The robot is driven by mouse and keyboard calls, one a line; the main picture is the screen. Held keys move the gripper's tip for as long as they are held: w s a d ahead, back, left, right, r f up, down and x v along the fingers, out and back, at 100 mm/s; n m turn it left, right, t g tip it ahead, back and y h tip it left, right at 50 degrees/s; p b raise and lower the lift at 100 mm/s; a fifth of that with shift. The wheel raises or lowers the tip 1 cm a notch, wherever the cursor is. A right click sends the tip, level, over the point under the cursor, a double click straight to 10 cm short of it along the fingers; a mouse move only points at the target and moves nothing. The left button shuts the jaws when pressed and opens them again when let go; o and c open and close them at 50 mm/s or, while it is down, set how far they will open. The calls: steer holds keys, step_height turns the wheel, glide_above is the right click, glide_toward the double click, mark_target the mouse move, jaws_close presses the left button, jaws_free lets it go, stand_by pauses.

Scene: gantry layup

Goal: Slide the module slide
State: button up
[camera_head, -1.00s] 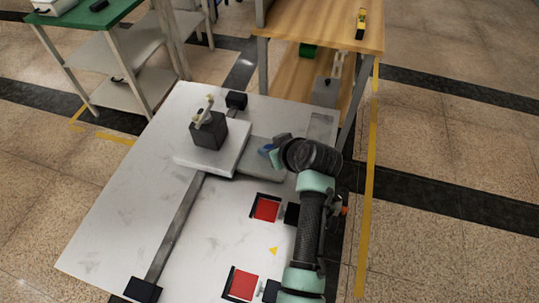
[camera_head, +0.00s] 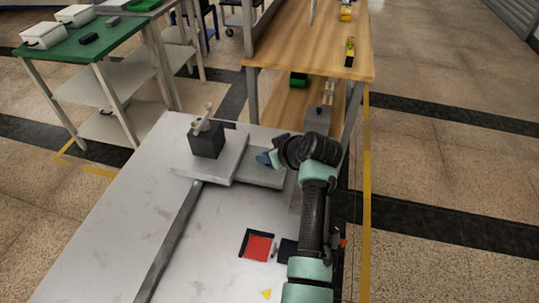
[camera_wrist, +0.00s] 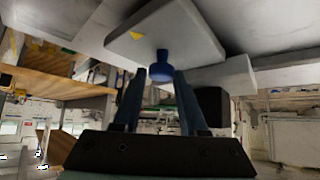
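The module slide is a light grey plate (camera_head: 225,168) on a dark rail (camera_head: 172,238) that runs along the white table. A dark block (camera_head: 206,142) with a small pale upright part stands on it. My gripper (camera_head: 266,158) is at the plate's right side, and the arm hides part of that area. In the wrist view, a blue knob (camera_wrist: 162,65) stands out from a grey plate (camera_wrist: 190,35) with a yellow mark. My gripper's fingers (camera_wrist: 161,76) are apart, one on each side of the knob's end, with narrow gaps.
A red square pad (camera_head: 258,247) lies on the white table (camera_head: 105,240), left of my arm. A wooden shelf unit (camera_head: 310,55) stands behind. A green-topped table (camera_head: 75,47) stands at the back left. Open floor (camera_head: 450,180) lies to the right.

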steer(key=o, duration=0.4)
steer(key=shift+w+d, duration=0.1)
steer(key=shift+w, duration=0.1)
steer(key=shift+s, duration=0.15)
steer(key=p+v, duration=0.1)
steer(key=v, duration=1.2)
